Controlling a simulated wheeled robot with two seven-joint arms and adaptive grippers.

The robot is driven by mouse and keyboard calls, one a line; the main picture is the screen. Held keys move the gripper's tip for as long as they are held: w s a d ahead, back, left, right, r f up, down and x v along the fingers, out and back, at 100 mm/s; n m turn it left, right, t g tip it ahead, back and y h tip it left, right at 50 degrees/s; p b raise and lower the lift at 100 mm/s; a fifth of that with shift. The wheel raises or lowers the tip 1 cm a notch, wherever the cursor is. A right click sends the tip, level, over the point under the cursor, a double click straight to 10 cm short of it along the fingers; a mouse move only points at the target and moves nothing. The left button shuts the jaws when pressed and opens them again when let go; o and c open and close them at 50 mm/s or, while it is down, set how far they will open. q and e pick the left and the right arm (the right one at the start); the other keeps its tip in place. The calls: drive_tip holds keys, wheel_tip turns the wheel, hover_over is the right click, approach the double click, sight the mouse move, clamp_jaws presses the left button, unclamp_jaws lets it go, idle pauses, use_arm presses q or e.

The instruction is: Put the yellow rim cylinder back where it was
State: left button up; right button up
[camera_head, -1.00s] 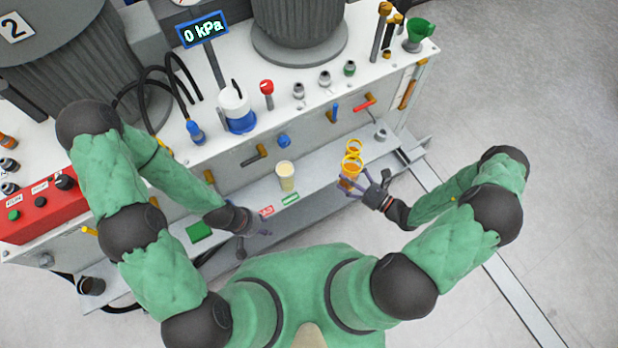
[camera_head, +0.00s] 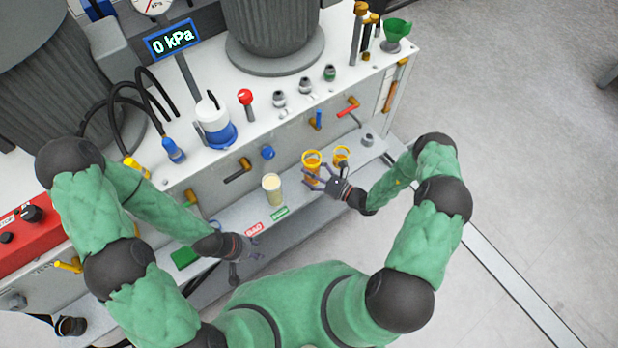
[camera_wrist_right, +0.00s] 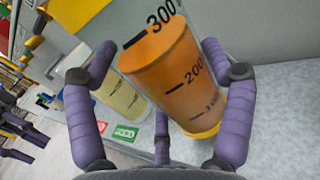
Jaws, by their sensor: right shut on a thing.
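A cylinder with a yellow rim and orange liquid (camera_head: 311,160) is in my right gripper (camera_head: 318,180), above the grey shelf along the bench front. In the right wrist view this orange cylinder (camera_wrist_right: 178,75) fills the middle, tilted in the picture, with marks 100 to 300 and a yellow base. Purple fingers are on both sides of it. A second yellow-rimmed cylinder (camera_head: 341,156) stands on the shelf to its right. My left gripper (camera_head: 254,243) is low at the shelf's front edge, too small to read, with nothing visible in it.
A cylinder of pale liquid (camera_head: 272,189) stands on the shelf left of the held one. Red (camera_head: 254,229) and green (camera_head: 279,213) labels lie in front of it. A green pad (camera_head: 184,257) is further left. Valve handles stick out of the bench face above the shelf.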

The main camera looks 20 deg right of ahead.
drive_tip(key=shift+w+f, duration=0.15)
drive_tip(key=shift+f, duration=0.05)
drive_tip(key=shift+w+a+f+b, duration=0.15)
drive_tip(key=shift+f+b, duration=0.3)
drive_tip(key=shift+f, duration=0.45)
drive_tip(key=shift+w+f+b, duration=0.1)
drive_tip(key=shift+f+b, duration=0.3)
drive_tip(key=shift+f, duration=0.45)
drive_tip(key=shift+f, duration=0.2)
drive_tip(key=o, duration=1.3)
drive_tip(key=shift+r, duration=0.1)
